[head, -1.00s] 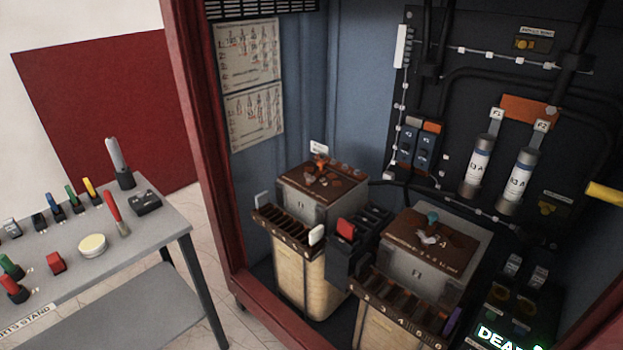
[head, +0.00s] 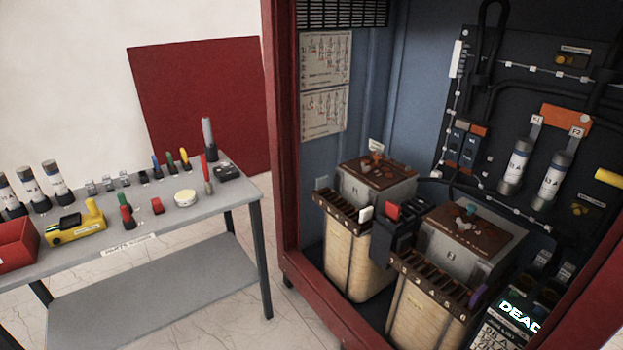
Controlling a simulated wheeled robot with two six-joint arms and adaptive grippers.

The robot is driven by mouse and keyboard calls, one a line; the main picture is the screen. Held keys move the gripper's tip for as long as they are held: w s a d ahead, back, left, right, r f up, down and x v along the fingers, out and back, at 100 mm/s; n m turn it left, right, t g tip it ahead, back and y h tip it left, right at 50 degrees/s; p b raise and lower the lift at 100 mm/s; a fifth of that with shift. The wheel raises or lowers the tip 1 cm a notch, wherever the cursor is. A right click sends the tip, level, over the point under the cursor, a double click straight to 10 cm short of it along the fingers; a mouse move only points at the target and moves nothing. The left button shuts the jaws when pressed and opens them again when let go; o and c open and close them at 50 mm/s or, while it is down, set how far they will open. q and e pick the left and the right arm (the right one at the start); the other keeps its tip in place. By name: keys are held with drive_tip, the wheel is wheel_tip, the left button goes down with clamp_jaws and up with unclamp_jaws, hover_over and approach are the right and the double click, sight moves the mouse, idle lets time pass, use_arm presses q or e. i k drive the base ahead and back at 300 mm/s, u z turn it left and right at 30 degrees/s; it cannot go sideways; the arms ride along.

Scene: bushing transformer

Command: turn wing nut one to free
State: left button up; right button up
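Two transformer units stand inside the red-framed cabinet in the head view. The left transformer (head: 378,182) has a brown top with a small orange-brown fitting (head: 377,158) on it. The right transformer (head: 468,238) has a brown top with a teal piece (head: 471,210) and a pale, wing-shaped piece (head: 463,224). I cannot tell which of these fittings is wing nut one; no readable label marks it. Neither of my grippers shows in the view.
A grey stand (head: 225,205) at left holds fuses, coloured-handled tools, a yellow device (head: 76,222) and a red bin (head: 18,243). The cabinet's red frame (head: 284,130) separates stand and transformers. A lit display (head: 520,318) reading DEAD sits at lower right. Floor between stand and cabinet is clear.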

sight(365, 169)
drive_tip(key=z, duration=0.25)
drive_tip(key=k, duration=0.25)
drive_tip(key=u, duration=0.95)
drive_tip(key=i, duration=1.35)
drive_tip(key=z, duration=0.7)
drive_tip(key=i, duration=0.85)
drive_tip(key=z, duration=0.85)
